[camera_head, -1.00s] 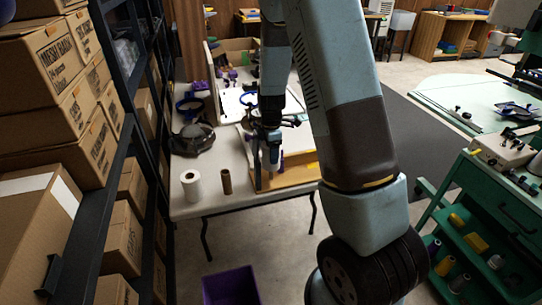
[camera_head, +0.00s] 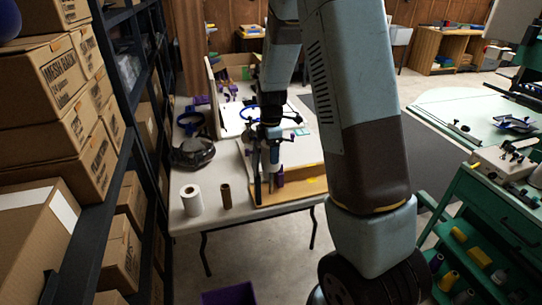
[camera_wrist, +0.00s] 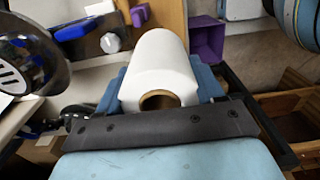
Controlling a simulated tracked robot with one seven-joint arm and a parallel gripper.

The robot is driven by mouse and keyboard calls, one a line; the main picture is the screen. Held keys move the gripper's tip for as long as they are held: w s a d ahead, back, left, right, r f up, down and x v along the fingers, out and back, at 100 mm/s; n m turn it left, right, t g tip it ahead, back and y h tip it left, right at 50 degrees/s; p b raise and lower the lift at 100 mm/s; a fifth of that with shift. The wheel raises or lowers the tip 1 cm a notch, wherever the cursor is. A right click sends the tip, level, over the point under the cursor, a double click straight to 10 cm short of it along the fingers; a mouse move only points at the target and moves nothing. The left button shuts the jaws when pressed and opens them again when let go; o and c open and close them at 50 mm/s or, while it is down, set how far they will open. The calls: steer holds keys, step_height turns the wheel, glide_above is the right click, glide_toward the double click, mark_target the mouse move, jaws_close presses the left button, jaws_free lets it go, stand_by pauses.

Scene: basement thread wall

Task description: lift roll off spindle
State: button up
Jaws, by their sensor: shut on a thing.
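In the wrist view a white roll (camera_wrist: 160,65) with a brown hollow core lies between the blue fingers of my gripper (camera_wrist: 162,84). The gripper is shut on it. The roll's core opening faces the camera, and its far end is hidden. In the head view my gripper (camera_head: 272,168) hangs over the wooden tray (camera_head: 300,186) on the white table; the held roll is hard to make out there. No spindle can be made out clearly in either view.
Another white roll (camera_head: 191,200) and a brown tube (camera_head: 226,196) stand at the table's front left. A purple bin (camera_head: 228,295) is on the floor. Boxed shelves (camera_head: 60,110) line the left; a green cart (camera_head: 490,220) is at the right.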

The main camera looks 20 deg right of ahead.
steer(key=shift+r, duration=0.55)
step_height(320, 180, up, 4)
stand_by(0.6)
steer(key=shift+f, duration=0.1)
